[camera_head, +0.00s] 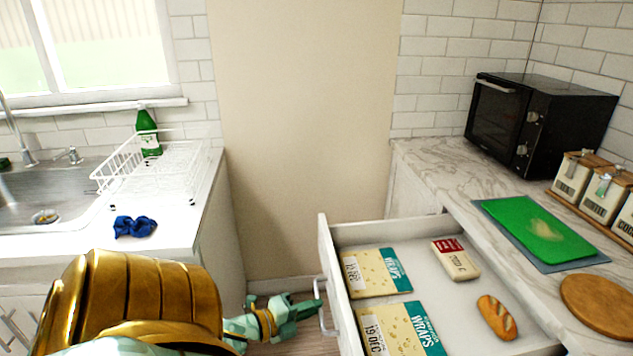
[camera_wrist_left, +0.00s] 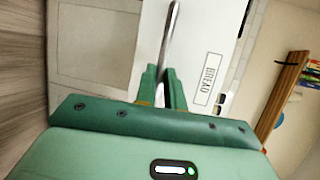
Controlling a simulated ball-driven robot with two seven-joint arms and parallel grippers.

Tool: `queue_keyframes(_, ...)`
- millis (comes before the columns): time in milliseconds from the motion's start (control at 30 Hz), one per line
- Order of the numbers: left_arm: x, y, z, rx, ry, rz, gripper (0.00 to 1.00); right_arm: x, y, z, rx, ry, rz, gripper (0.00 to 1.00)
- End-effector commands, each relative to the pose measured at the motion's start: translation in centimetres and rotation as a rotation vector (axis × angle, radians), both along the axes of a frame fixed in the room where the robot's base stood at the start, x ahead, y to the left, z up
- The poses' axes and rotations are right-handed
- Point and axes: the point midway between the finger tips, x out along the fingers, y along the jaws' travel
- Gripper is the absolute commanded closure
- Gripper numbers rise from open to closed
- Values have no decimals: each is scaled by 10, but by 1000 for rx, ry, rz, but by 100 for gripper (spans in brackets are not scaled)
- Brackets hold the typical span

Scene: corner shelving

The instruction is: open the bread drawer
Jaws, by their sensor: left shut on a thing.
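The bread drawer (camera_head: 410,238) stands pulled out from under the right counter. It holds wraps packages (camera_head: 402,330), a white packet with a red label (camera_head: 455,260) and a small bread loaf (camera_head: 497,317). My left gripper (camera_head: 318,297) is at the drawer's front, shut on its metal handle (camera_head: 322,320). In the left wrist view the green fingers (camera_wrist_left: 165,88) close around the handle bar (camera_wrist_left: 171,40), beside a label reading BREAD (camera_wrist_left: 207,79). My right gripper is not in view.
A black oven (camera_head: 540,115), a green cutting board (camera_head: 540,230), a round wooden board (camera_head: 600,303) and canisters (camera_head: 595,190) stand on the right counter. A dish rack (camera_head: 150,175) and blue cloth (camera_head: 135,227) are on the left counter. Floor shows between the counters.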

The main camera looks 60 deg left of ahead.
Motion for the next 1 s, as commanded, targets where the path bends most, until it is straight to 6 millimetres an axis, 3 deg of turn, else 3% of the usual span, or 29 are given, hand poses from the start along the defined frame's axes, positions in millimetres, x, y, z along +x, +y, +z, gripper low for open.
queue_keyframes(267,-1,0,-1,0,3,0,100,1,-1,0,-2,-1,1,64)
queue_keyframes(300,-1,0,-1,0,3,0,84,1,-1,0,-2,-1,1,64)
queue_keyframes(367,-1,0,-1,0,3,0,68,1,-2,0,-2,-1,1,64)
queue_keyframes(700,-4,0,0,-1,2,0,68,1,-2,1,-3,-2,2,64)
queue_keyframes(867,-27,0,5,-2,3,2,68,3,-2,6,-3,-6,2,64)
queue_keyframes(1000,-64,-1,12,-2,5,3,68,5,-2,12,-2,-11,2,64)
